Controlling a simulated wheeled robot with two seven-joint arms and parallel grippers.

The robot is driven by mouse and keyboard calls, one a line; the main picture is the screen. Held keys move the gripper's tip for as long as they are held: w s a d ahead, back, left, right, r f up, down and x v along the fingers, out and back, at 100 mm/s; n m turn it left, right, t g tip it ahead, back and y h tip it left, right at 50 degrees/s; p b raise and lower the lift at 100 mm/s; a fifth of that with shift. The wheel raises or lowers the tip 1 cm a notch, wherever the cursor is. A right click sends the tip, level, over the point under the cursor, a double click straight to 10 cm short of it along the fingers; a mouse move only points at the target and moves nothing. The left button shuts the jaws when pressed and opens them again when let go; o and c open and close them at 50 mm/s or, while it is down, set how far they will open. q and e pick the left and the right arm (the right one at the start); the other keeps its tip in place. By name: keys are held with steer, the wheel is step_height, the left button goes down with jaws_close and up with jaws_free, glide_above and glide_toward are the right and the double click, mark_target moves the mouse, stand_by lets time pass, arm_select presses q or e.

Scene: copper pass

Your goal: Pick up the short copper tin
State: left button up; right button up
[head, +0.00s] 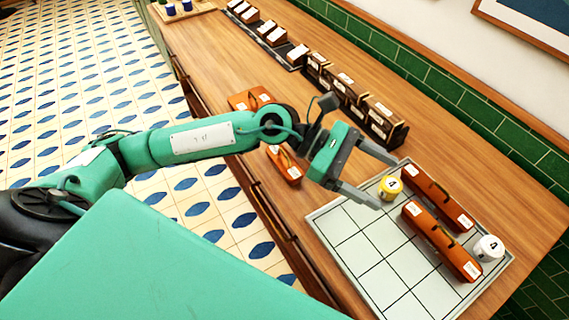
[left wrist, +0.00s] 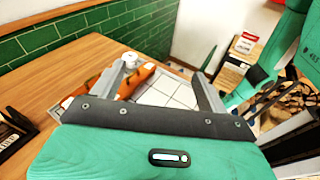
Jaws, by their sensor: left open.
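A short copper-coloured tin (head: 284,164) with a dark handle and white label lies on the wooden counter, left of the grey gridded tray (head: 352,262), partly behind my left arm. Another copper-coloured tin (head: 250,98) lies farther back. Two longer copper-coloured tins, one nearer (head: 441,242) and one farther (head: 437,198), lie on the tray. My right gripper is out of view.
A white canister (head: 489,247) stands at the tray's right end. Dark brown boxes (head: 350,95) line the counter near the green tiled wall (head: 440,95). The tray's near-left squares are clear, as is the counter's middle.

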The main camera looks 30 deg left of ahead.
arm_select(q)
steer(key=w+a+f+m+y, duration=0.2)
steer(key=a+f+m+y, duration=0.1)
steer(key=a+f+y, duration=0.25)
steer(key=m+t+y, duration=0.2)
steer(key=y, duration=0.7)
glide_toward(285, 162)
steer(key=f+p, duration=0.2)
steer(key=f, duration=0.1)
steer(key=shift+w+d+f, duration=0.2)
steer(key=shift+w+f, duration=0.05)
steer(key=shift+w, duration=0.15)
steer(key=shift+f, duration=0.25)
steer(key=shift+f+p, duration=0.55)
steer(key=shift+p, duration=0.2)
steer(key=f, duration=0.1)
steer(key=f+p, duration=0.1)
steer(key=f, duration=0.1)
steer(key=shift+w+d+f, duration=0.2)
steer(key=shift+w, duration=0.1)
steer(key=shift+f, duration=0.35)
steer(key=c, duration=1.3)
steer(key=shift+c, duration=0.5)
